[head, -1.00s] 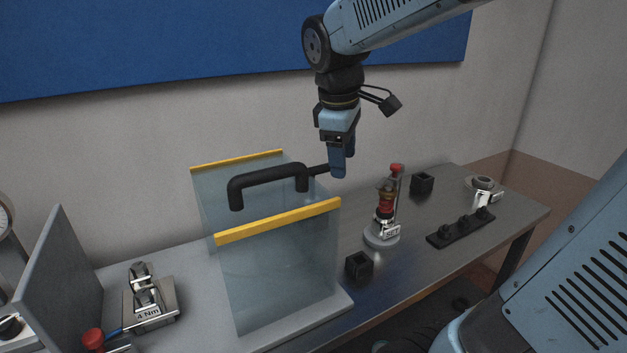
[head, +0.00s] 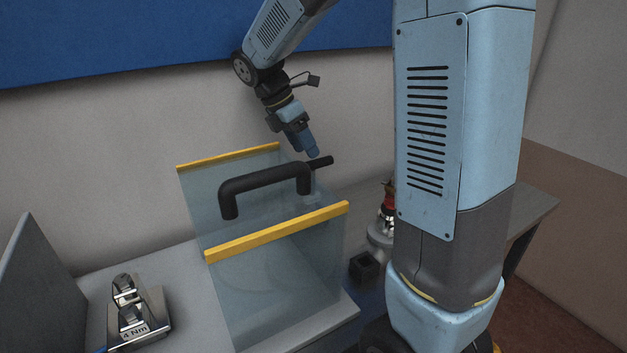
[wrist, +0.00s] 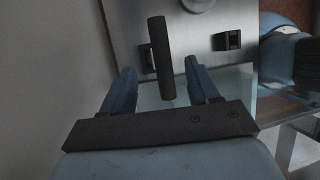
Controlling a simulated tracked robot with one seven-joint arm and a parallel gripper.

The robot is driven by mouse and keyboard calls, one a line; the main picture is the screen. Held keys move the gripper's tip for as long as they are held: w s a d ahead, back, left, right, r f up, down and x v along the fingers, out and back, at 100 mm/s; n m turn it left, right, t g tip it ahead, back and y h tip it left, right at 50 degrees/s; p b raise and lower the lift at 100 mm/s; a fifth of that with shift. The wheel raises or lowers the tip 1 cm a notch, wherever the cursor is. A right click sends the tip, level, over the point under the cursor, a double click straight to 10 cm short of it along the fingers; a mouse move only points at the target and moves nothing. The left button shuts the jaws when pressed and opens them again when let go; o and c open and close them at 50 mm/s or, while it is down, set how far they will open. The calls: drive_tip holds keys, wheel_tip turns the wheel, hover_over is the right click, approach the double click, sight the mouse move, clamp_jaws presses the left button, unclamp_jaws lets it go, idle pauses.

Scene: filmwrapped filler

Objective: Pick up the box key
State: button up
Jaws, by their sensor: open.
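In the wrist view the black bar (wrist: 162,55) lies lengthwise in the gap between the open fingers (wrist: 160,75). I cannot tell whether either finger touches it.
Clear panels with yellow top edges (head: 278,231) stand around the spot. A metal 4 Nm device (head: 133,315) sits at left, a grey upright panel (head: 35,285) beyond it. A red-topped unit (head: 384,225) and black block (head: 365,267) stand right. The wall is close behind.

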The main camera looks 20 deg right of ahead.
drive_tip(key=shift+x, duration=4.1)
drive_tip(key=shift+s+d, duration=0.1)
drive_tip(key=shift+c, duration=0.2)
clamp_jaws()
